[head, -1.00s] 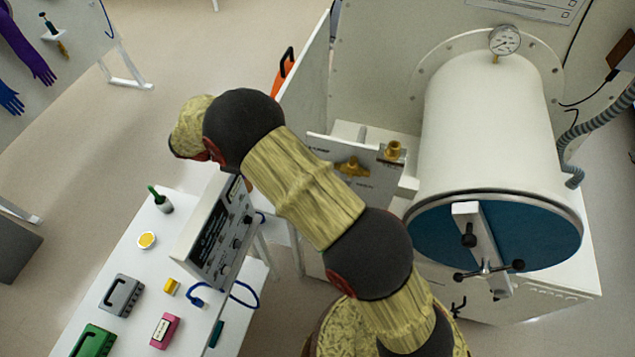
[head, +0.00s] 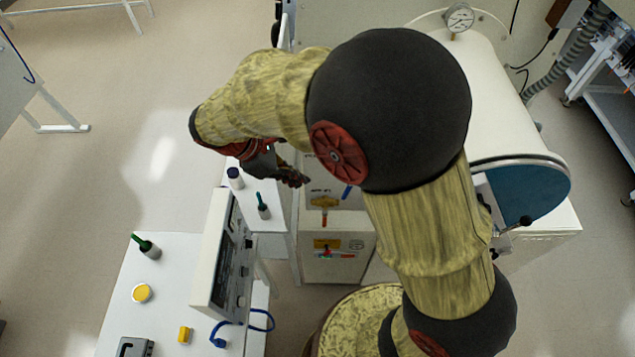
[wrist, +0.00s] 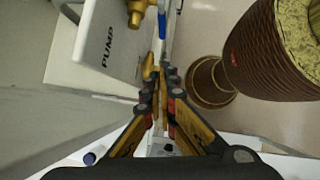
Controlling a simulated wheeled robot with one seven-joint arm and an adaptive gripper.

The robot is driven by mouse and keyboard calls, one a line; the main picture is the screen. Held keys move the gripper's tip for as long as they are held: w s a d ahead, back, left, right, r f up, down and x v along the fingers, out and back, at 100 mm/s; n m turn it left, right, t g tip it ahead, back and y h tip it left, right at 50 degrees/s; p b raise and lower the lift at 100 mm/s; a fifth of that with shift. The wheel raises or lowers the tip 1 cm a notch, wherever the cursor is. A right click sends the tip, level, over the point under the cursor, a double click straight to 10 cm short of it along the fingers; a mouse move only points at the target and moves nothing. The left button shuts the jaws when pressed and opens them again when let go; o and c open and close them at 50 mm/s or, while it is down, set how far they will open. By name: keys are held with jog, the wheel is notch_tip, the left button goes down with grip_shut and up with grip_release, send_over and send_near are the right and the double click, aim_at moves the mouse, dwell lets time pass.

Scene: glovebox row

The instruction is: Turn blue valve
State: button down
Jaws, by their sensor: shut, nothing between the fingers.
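The blue valve handle (head: 347,191) shows as a short blue lever at the panel beside the white cylinder, partly hidden by my arm in the head view. In the wrist view the blue lever (wrist: 162,24) hangs upright at the top centre, next to a brass fitting (wrist: 137,12) on a white panel marked PUMP (wrist: 108,47). My gripper (head: 304,180) is shut and empty, left of the lever in the head view. In the wrist view its fingertips (wrist: 159,78) are together below the lever, apparently apart from it; the exact gap is unclear.
A brass valve with an orange handle (head: 324,217) and a red-and-green fitting (head: 330,253) are below. The white cylinder (head: 500,110) is at right.

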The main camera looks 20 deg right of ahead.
jog(key=d+r+p+x, duration=0.1)
jog(key=d+x, duration=0.1)
jog(key=x, duration=1)
jog(key=shift+s+r+p, duration=0.15)
jog(key=shift+r+p, duration=0.1)
jog(key=shift+p, duration=0.15)
jog(key=shift+s+d+f+h+b, duration=0.1)
jog(key=shift+d+f+h+b, duration=0.3)
jog(key=shift+h, duration=0.4)
